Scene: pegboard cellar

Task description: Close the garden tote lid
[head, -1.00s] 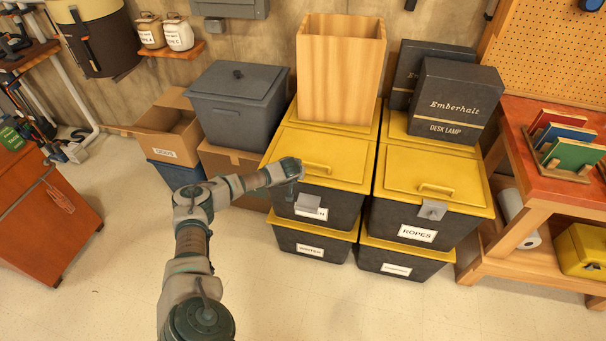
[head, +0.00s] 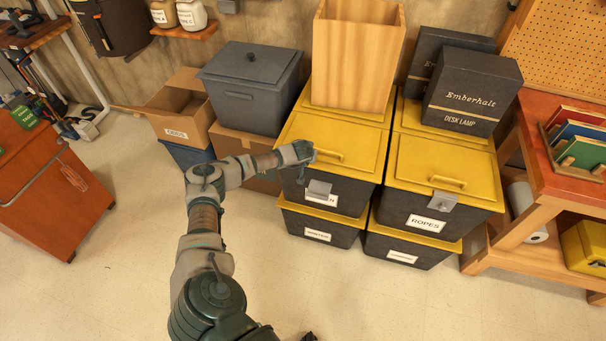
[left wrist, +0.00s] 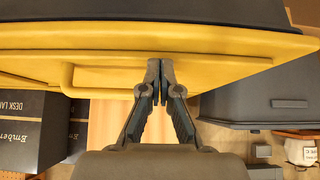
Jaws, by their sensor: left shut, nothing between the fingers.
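The garden tote (head: 345,192) is a dark bin with a yellow lid (head: 335,133), on top of another tote. A grey latch (head: 318,188) sticks out at its front and covers part of the label; only the last letters show. The lid lies down over the bin; I cannot tell whether it is fully seated. In the left wrist view the fingers (left wrist: 160,68) are shut and empty, in front of the yellow lid (left wrist: 215,65); contact is unclear.
A tall wooden box (head: 355,60) stands on the back of the garden tote. The ropes tote (head: 400,212) is close on the right, with desk lamp boxes (head: 470,95) behind. A grey lidded bin (head: 248,95) stands left. The floor in front is clear.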

